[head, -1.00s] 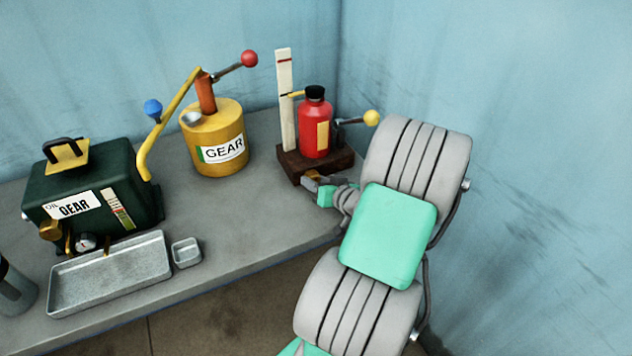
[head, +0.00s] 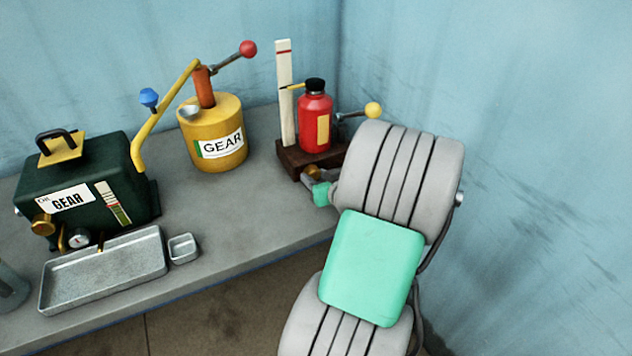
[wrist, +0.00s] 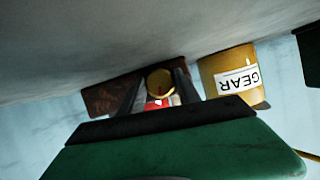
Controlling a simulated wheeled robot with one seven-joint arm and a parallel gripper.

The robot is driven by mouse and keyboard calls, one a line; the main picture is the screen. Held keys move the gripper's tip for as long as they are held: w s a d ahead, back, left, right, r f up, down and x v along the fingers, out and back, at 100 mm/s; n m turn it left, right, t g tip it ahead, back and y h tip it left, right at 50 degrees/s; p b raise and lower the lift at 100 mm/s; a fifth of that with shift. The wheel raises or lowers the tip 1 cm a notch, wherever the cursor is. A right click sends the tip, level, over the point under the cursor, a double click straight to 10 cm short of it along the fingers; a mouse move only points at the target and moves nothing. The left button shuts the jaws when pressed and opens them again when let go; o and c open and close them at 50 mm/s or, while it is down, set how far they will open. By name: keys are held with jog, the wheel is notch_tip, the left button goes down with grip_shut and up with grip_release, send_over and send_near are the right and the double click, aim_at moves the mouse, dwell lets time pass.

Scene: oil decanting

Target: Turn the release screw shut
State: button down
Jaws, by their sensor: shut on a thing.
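The release screw (head: 312,172) is a round brass knob low at the front of the dark wooden base (head: 290,160) that carries the red bottle (head: 315,128). In the wrist view the release screw (wrist: 160,82) sits between the two dark fingers of my gripper (wrist: 160,92), which is shut on it. The wrist view is upside down, and part of the red bottle shows behind the knob. In the head view my gripper (head: 309,180) is small at the base's front, partly hidden by my own arm. I cannot tell how far the screw is turned.
A lever with a yellow ball (head: 373,110) sticks out right of the bottle, near my arm. A yellow GEAR can (head: 215,135) with a pump handle stands left. Further left are a green GEAR box (head: 85,180), a metal tray (head: 105,270) and a small dish (head: 184,248).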

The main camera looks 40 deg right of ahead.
jog(key=shift+a+f+n+h+b, duration=0.15)
jog(key=shift+n+h+b, duration=0.45)
jog(key=shift+n+b, duration=0.5)
jog(key=shift+g+b, duration=0.3)
jog(key=shift+b, duration=0.15)
jog(key=c, duration=1.1)
grip_release()
jog(key=shift+c, duration=0.2)
jog(key=shift+s+r, duration=0.1)
jog(key=shift+r, duration=0.1)
jog(key=shift+h, duration=0.3)
jog(key=v, duration=0.7)
jog(key=shift+s, duration=0.1)
jog(key=shift+s+r, duration=0.1)
jog(key=shift+s, duration=0.1)
